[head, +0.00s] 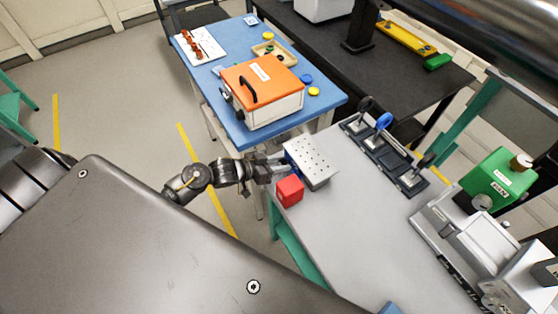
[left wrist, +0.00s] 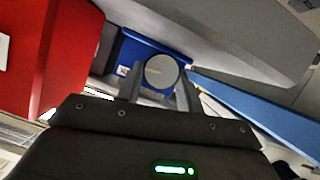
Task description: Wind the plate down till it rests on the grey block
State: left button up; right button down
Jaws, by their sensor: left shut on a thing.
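The plate (head: 312,162) is a pale perforated top on a blue jack (head: 291,167) at the near left corner of the grey bench. In the left wrist view the blue jack body (left wrist: 150,55) shows behind a round grey knob (left wrist: 162,72). My left gripper (head: 282,165) reaches in from the left beside the jack. Its fingers (left wrist: 160,88) stand on either side of the knob and are shut on it. My right gripper is not in view.
A red block (head: 289,191) stands on the bench close to my left gripper; it fills the left of the wrist view (left wrist: 45,50). Black holders (head: 385,150) and a green box (head: 497,178) stand farther right. The bench's middle (head: 350,215) is clear.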

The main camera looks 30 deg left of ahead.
pick_arm(q)
jog(key=o, duration=1)
jog(key=b+v, duration=0.2)
jog(key=v, duration=0.8)
jog(key=shift+s+a+r, duration=0.2)
jog(key=shift+s+a, duration=0.05)
jog(key=shift+a, duration=0.05)
